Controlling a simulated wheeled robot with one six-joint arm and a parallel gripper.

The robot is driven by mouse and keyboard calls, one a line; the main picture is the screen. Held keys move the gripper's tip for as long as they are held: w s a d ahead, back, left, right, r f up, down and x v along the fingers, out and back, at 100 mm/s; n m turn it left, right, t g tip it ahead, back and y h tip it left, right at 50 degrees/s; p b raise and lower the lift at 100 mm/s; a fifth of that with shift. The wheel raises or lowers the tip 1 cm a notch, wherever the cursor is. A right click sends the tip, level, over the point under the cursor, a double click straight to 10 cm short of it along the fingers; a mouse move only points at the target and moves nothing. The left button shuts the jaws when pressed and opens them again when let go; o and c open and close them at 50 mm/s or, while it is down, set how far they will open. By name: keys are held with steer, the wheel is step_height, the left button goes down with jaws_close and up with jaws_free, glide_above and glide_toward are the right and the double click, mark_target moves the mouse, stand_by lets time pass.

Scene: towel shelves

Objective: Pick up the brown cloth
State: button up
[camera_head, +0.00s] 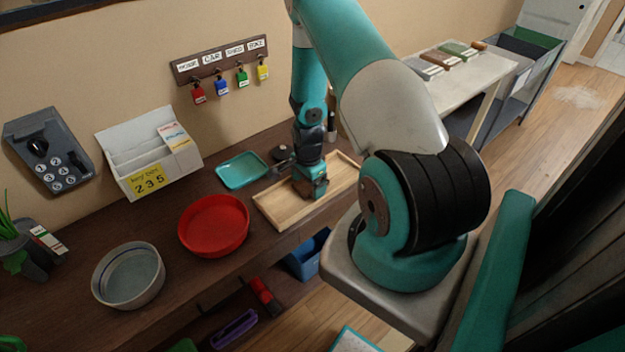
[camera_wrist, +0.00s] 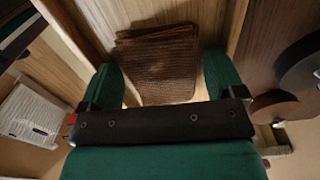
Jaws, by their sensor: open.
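The brown cloth (camera_wrist: 158,62) shows in the wrist view as a folded, ribbed piece lying on a light wooden surface. My gripper (camera_wrist: 163,75) is open, with one green finger on each side of the cloth's near part. I cannot tell how far the fingers are above it or whether they touch it. In the head view my gripper (camera_head: 312,184) is low over the light wooden tray (camera_head: 272,207) on the dark table. No cloth can be made out there; my gripper and arm cover part of the tray.
A teal dish (camera_head: 242,170), a red bowl (camera_head: 214,226) and a pale round bowl (camera_head: 128,276) stand left of the tray. A letter holder (camera_head: 148,150) and key rack (camera_head: 220,60) are at the wall. A pale table (camera_head: 470,83) at the back holds several folded pieces.

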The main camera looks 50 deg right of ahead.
steer(key=c, duration=0.7)
steer(key=shift+r, duration=0.1)
steer(key=shift+c, duration=0.2)
